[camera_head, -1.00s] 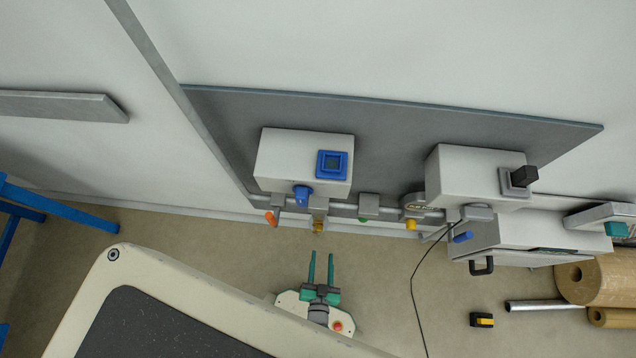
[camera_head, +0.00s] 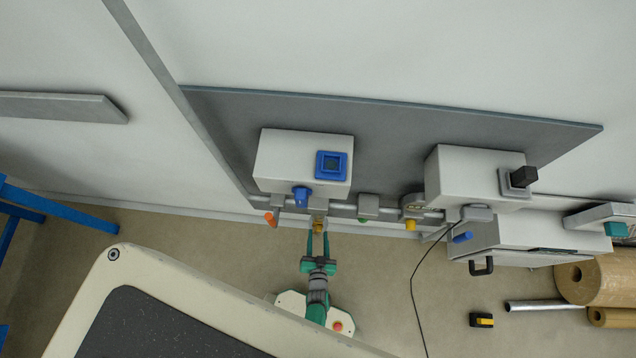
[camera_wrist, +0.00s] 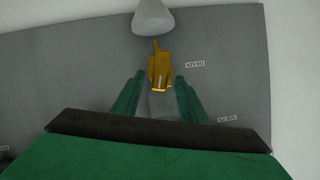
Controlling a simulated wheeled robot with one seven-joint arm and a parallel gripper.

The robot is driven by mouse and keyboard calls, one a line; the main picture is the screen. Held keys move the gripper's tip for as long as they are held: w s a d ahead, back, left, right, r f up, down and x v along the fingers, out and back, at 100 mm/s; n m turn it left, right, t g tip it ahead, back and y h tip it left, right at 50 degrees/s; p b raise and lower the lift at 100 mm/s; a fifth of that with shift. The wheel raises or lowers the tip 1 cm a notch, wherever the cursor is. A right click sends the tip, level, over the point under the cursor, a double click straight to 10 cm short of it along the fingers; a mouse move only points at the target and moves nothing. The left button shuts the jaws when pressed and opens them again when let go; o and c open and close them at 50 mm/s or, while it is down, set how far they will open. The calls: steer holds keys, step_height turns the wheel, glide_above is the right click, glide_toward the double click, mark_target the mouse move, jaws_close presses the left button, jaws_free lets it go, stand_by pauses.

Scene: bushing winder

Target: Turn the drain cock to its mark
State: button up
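A brass-yellow cock handle (camera_head: 319,225) hangs from the grey pipe run under the left white box; I take it for the drain cock. In the wrist view the yellow handle (camera_wrist: 160,66) points up toward a small mark line on its near part. My gripper (camera_head: 318,235) is open, with its green fingertips just below and either side of the handle. In the wrist view the gripper (camera_wrist: 160,84) has one finger on each side of the handle, with gaps showing. Two small white labels (camera_wrist: 195,65) stand to the right of it; their text is hard to read.
An orange handle (camera_head: 271,219) and a blue knob (camera_head: 302,196) are close by on the left. A green knob (camera_head: 363,220) and a yellow knob (camera_head: 410,225) are to the right. A black cable (camera_head: 414,290) hangs further right.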

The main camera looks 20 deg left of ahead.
steer(key=shift+x, duration=0.95)
jaws_close()
steer(key=shift+s+a+n+h, duration=0.1)
steer(key=shift+a+n+h, duration=0.15)
steer(key=shift+n+h, duration=0.6)
steer(key=shift+n+y, duration=0.25)
jaws_free()
